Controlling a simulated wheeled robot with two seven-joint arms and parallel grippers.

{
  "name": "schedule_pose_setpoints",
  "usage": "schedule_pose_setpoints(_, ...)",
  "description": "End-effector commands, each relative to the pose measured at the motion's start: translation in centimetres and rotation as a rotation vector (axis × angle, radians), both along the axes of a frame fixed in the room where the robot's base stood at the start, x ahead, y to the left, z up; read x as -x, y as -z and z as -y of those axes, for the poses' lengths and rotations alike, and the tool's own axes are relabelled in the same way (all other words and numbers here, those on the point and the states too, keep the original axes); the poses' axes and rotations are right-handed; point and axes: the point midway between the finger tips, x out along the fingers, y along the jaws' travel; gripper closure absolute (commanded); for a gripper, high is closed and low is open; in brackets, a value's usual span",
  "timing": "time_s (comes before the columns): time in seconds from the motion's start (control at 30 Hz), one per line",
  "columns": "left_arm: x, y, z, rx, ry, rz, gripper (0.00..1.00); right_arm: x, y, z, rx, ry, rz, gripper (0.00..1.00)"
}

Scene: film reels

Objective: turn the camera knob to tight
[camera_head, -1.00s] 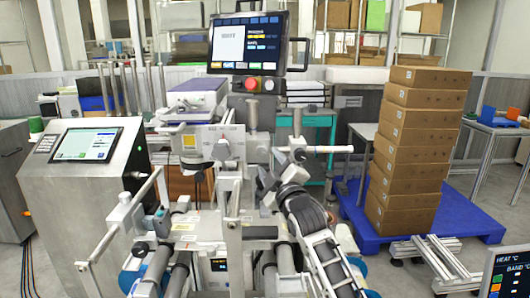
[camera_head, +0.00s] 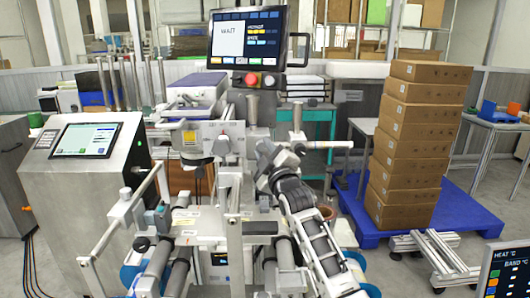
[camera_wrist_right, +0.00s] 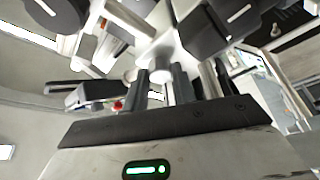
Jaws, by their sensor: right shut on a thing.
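My right arm comes in from the lower right in the head view. Its dark gripper (camera_head: 264,158) is at the middle of the machine, just right of the grey camera unit (camera_head: 212,138). In the right wrist view, the two dark fingers (camera_wrist_right: 161,84) are shut around a short pale cylindrical knob (camera_wrist_right: 160,72) on a white shaft. In the head view the gripper hides the knob. No knob marking can be read. My left gripper is not in view.
A monitor (camera_head: 247,38) reading "WAIT" stands above the machine. A steel console (camera_head: 82,190) is at left. White bars (camera_head: 325,144) stick out right of the gripper. Stacked cartons (camera_head: 415,150) stand on a blue pallet (camera_head: 478,205) at right.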

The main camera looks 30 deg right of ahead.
Motion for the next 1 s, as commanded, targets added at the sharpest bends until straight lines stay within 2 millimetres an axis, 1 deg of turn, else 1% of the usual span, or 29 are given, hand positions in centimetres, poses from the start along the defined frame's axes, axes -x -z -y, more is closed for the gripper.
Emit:
schedule_pose_setpoints(0.03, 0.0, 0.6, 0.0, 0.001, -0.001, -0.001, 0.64, 0.0, 0.4, -0.1, -0.035, 0.000, 0.019, 0.96)
schedule_pose_setpoints(0.1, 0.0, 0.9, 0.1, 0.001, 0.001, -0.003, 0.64, 0.0, 0.4, -0.1, -0.084, -0.001, 0.050, 0.96)
schedule_pose_setpoints(0.37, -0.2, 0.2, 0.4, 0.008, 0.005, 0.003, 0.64, 0.0, 0.2, 0.0, -0.097, 0.000, 0.058, 0.96)
schedule_pose_setpoints(0.4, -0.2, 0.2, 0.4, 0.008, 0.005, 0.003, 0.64, 0.0, 0.2, 0.0, -0.096, 0.000, 0.057, 0.62)
schedule_pose_setpoints(0.43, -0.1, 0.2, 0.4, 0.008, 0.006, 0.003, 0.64, 0.0, 0.2, 0.0, -0.096, 0.000, 0.057, 0.54)
schedule_pose_setpoints(0.47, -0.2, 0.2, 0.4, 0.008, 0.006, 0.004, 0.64, 0.0, 0.2, 0.0, -0.096, 0.000, 0.057, 0.51)
schedule_pose_setpoints(0.7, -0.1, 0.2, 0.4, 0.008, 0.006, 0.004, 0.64, 0.0, 0.1, 0.0, -0.095, 0.000, 0.058, 0.51)
schedule_pose_setpoints(0.8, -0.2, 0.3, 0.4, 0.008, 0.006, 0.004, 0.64, 0.3, 0.3, -0.1, -0.095, 0.000, 0.057, 0.51)
schedule_pose_setpoints(0.87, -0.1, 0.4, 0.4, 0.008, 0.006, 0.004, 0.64, 0.8, 0.5, -0.3, -0.095, 0.000, 0.058, 0.51)
schedule_pose_setpoints(0.97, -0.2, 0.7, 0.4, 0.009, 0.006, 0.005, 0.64, 2.3, 1.0, -0.7, -0.096, -0.001, 0.057, 0.51)
schedule_pose_setpoints(1.0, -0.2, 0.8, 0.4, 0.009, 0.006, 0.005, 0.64, 3.0, 1.3, -0.9, -0.095, -0.001, 0.057, 0.51)
